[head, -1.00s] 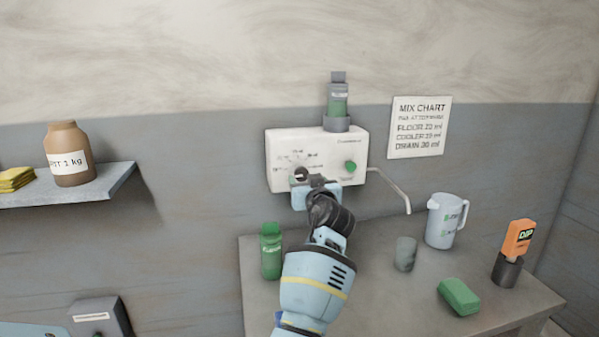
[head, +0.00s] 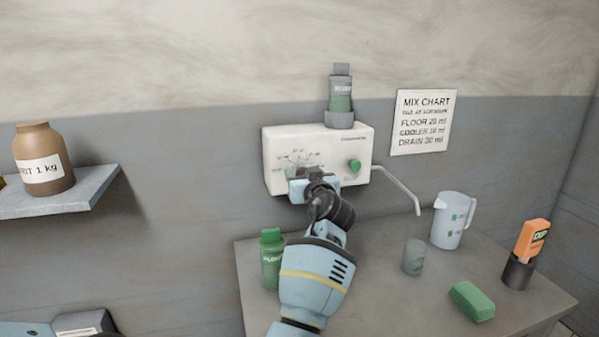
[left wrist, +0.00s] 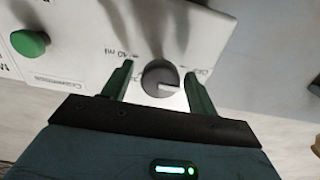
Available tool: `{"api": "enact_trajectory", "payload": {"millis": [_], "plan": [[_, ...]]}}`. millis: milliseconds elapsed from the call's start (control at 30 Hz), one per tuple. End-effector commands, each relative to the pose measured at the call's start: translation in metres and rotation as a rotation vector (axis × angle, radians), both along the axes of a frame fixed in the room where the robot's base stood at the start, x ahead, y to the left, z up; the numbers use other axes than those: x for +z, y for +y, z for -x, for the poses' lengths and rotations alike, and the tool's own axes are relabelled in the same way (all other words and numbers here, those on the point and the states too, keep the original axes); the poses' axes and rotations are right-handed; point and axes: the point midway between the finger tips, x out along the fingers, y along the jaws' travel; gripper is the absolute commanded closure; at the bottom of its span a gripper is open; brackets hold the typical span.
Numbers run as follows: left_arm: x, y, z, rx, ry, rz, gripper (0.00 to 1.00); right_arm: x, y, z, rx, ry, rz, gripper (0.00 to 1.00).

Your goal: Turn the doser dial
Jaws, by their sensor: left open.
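The doser is a white box (head: 318,150) on the wall in the head view, with a printed scale and a green button (head: 355,166). Its grey dial (left wrist: 162,78) shows in the left wrist view, with a pale pointer mark on its face. My left gripper (left wrist: 158,80) is open, with one finger on each side of the dial and visible gaps between. Whether the fingertips reach past the dial's face I cannot tell. In the head view my left gripper (head: 310,186) covers most of the dial. My right gripper is not in view.
A table (head: 385,305) below holds a green bottle (head: 271,262), a grey cup (head: 413,257), a measuring jug (head: 450,222), a green block (head: 472,301) and an orange tester (head: 531,240) in a holder. A bent spout (head: 402,186) sticks out right of the doser. A mix chart (head: 421,122) hangs beside it.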

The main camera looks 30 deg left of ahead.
Motion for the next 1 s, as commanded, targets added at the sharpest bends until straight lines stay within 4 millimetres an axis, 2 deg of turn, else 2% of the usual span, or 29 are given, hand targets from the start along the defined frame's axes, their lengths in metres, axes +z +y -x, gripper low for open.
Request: {"api": "enact_trajectory", "payload": {"millis": [400,733,1000], "plan": [[0.0003,-0.0022,-0.0005,0.001,0.0,0.0,0.41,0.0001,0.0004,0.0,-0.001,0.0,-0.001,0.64],[0.0003,-0.002,-0.0004,0.001,0.0,0.0,0.83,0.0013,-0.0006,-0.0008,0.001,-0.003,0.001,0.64],[0.0007,-0.002,-0.0004,0.001,0.018,-0.017,0.85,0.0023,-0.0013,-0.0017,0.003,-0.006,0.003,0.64]]}}
